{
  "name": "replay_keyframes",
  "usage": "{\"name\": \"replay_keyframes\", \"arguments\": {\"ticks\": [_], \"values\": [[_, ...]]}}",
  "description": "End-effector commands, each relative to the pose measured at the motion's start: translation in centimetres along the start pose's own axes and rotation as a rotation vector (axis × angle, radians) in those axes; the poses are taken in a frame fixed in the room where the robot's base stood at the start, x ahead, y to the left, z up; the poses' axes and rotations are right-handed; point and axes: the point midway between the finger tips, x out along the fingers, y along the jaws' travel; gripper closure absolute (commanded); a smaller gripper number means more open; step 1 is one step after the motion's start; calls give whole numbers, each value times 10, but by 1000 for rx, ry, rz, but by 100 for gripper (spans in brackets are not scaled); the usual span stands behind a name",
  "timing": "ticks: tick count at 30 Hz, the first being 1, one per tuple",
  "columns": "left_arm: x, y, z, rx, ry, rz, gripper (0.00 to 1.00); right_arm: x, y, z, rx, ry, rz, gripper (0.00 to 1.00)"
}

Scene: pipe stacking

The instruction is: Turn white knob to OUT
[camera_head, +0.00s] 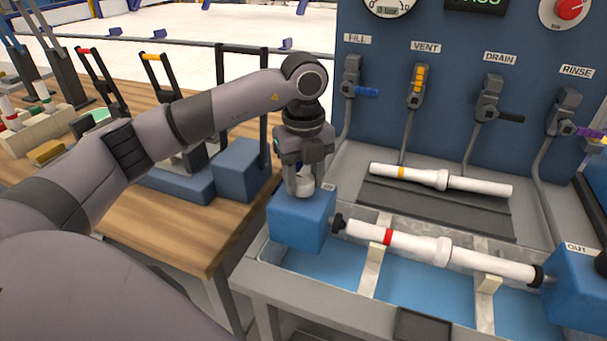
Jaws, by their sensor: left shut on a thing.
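My left gripper (304,181) comes down from above and is shut on the white knob (305,190). The knob sits on top of the left blue block (300,222) at the end of the trough. The fingers stand on either side of the knob and partly hide it, so I cannot tell which way it points. A small label (328,187) lies beside the knob, too small to read. The right blue block (580,290) carries an OUT label (577,247). My right gripper is not in view.
A white pipe with a red band (400,241) rests on supports between the blocks. Another pipe with an orange band (415,176) lies on a dark mat behind. The blue panel holds FILL, VENT, DRAIN and RINSE valves. A wooden table (215,230) stands left.

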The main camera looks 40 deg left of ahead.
Motion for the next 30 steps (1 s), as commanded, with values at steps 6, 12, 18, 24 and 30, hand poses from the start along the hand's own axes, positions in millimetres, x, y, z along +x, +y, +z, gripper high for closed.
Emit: {"name": "replay_keyframes", "arguments": {"ticks": [6,12,18,24,30], "values": [[-3,-1,2,-25,-6,-6,85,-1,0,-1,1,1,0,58],[-3,-1,2,-27,-6,-6,85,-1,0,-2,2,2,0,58],[-2,-1,2,-27,-5,-6,29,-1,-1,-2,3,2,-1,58],[-1,0,1,-23,-3,-3,29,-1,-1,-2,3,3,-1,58],[-10,-1,1,-22,-3,-6,29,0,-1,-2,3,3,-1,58]]}}
